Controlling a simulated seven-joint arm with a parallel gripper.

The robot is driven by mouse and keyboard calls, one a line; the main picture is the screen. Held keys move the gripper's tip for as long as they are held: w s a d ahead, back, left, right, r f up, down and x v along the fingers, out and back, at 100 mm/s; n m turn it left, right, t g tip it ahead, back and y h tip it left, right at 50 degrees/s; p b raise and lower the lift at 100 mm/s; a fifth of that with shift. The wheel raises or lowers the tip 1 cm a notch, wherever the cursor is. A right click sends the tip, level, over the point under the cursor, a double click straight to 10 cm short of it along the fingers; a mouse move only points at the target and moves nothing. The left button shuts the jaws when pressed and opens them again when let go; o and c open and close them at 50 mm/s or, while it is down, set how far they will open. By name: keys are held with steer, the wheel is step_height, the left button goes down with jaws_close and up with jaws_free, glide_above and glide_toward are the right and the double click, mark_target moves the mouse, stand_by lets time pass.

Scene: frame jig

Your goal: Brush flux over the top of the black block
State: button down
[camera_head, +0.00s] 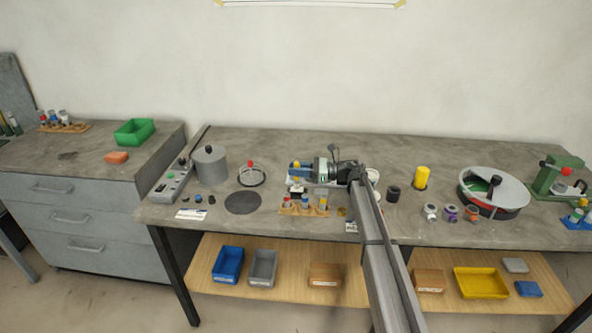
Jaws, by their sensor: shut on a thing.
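My gripper (333,170) is over the middle of the bench, at the end of my arm that comes in from the lower right. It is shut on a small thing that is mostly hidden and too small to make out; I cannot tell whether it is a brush. A small dark block-like thing (297,189) shows just left of my gripper, below a blue and yellow part (299,167). I cannot tell for sure that it is the black block, nor whether anything touches its top. No flux container can be made out with certainty.
A wooden rack (303,210) with several small bottles stands in front of my gripper. A dark round mat (242,203), a grey canister (209,163) and a ring stand (251,175) are to the left. A black cup (393,194) and yellow cylinder (422,177) are to the right.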

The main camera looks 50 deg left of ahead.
steer(key=shift+v, duration=0.85)
step_height(320, 180, up, 8)
steer(key=s+d+f+m+t+y, duration=0.25)
steer(key=s+d, duration=0.25)
steer(key=d, duration=0.7)
steer(key=w+d+f+m+t, duration=0.3)
steer(key=d+t, duration=0.4)
steer(key=d, duration=1.8)
steer(key=w+d+f+m+t, duration=0.4)
steer(key=w+d+m+t, duration=0.2)
steer(key=d, duration=1.9)
steer(key=w+d+f+m+t, duration=0.4)
steer(key=d+t, duration=0.4)
steer(key=d, duration=1.7)
steer(key=shift+w+f+m, duration=0.25)
steer(key=shift+w+m, duration=0.15)
steer(key=shift+m, duration=0.05)
